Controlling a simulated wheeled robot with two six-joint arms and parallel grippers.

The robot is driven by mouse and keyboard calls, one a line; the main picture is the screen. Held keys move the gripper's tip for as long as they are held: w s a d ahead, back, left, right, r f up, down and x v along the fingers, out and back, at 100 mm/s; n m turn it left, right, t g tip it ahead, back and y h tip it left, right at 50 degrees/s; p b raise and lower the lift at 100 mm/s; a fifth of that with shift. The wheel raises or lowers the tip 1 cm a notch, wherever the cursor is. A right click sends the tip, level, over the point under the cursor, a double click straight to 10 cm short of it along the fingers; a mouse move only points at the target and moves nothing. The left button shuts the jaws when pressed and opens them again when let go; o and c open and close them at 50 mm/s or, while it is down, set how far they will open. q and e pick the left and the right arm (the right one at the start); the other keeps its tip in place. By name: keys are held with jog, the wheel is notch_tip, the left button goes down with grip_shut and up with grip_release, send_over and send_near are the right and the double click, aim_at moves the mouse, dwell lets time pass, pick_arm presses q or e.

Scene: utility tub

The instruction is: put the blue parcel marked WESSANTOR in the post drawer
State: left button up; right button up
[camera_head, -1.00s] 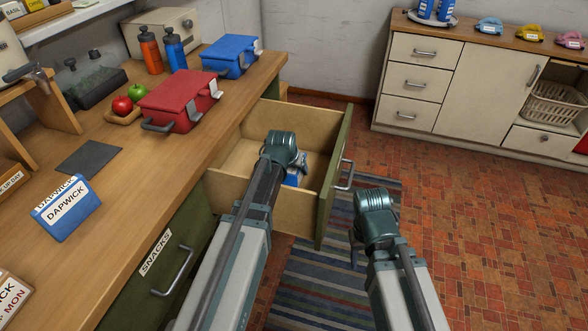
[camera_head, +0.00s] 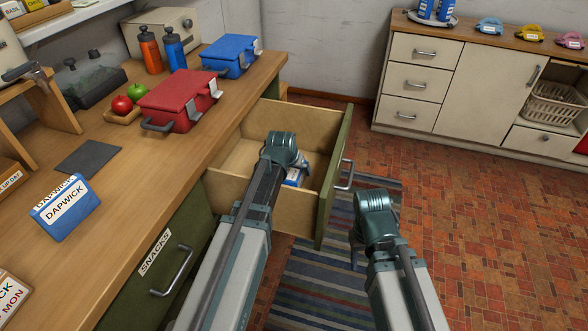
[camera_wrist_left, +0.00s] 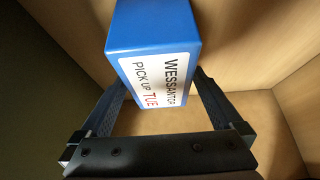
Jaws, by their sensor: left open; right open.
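The blue parcel (camera_wrist_left: 155,28) has a white label reading WESSANTOR, PICK UP TUE, in the left wrist view. It is inside the pulled-out wooden drawer (camera_head: 302,122), whose front is green. In the head view only a small part of the parcel (camera_head: 295,177) shows below my left gripper (camera_head: 287,166). That gripper is open inside the drawer, its fingers reaching along either side of the parcel. Whether they touch it, I cannot tell. My right gripper (camera_head: 356,255) is open and empty, outside the drawer to the right, above the floor.
A second blue parcel marked DAPWICK (camera_head: 66,208) stands on the worktop. A red case (camera_head: 178,102), a blue case (camera_head: 231,55) and bottles are farther back. A shut SNACKS drawer (camera_head: 165,265) is nearer. The tiled floor (camera_head: 460,210) at right is clear.

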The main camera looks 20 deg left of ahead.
pick_arm(q)
jog(key=shift+r+p, duration=0.35)
jog(key=shift+r, duration=0.25)
jog(key=p+v, duration=1)
jog(key=v, duration=0.1)
jog(key=shift+s+r, duration=0.2)
jog(key=shift+s, duration=0.05)
pick_arm(e)
notch_tip(320, 180, up, 11)
